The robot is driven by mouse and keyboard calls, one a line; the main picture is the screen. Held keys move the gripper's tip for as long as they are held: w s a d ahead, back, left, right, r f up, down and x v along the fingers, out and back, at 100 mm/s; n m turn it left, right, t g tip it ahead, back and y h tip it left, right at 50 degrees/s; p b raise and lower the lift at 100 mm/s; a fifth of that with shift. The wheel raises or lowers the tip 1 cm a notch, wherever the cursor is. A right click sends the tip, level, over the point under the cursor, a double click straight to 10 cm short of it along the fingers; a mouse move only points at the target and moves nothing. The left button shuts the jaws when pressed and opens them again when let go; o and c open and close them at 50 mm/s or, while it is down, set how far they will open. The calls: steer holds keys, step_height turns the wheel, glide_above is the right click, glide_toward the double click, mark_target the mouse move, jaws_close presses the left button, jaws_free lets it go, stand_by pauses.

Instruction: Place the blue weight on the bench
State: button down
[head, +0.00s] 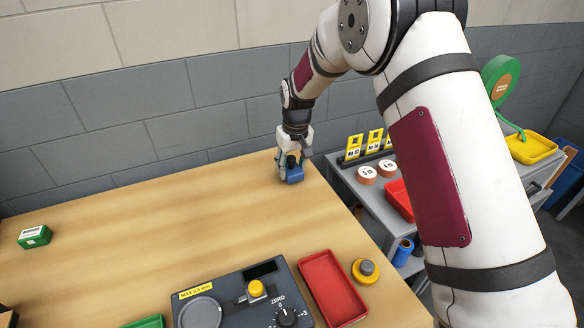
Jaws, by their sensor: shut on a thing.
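My gripper (292,160) points down over the far right corner of the wooden bench (180,210). It is shut on a small blue weight (295,176). The fingers hide part of the weight. The weight is at or just above the bench top, close to the right edge; I cannot tell whether it touches the wood.
A gauge box (235,300) with a dial, a red tray (332,288) and a yellow-and-grey weight (365,270) stand at the bench's front. A green box (34,236) lies at left. A grey cart (350,185) with yellow signs adjoins the right. The bench middle is clear.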

mark_target(295, 173)
steer(key=shift+w+f, duration=0.1)
steer(key=shift+f, duration=0.3)
steer(key=shift+f, duration=0.1)
steer(key=c, duration=0.9)
jaws_free()
steer(key=shift+f, duration=0.15)
steer(key=r, duration=0.4)
steer(key=s+r, duration=0.1)
steer(key=r, duration=0.7)
steer(key=shift+s+d+r+b, duration=0.1)
steer(key=shift+s+d+b, duration=0.25)
steer(key=shift+s+b, duration=0.05)
steer(key=shift+r, duration=0.1)
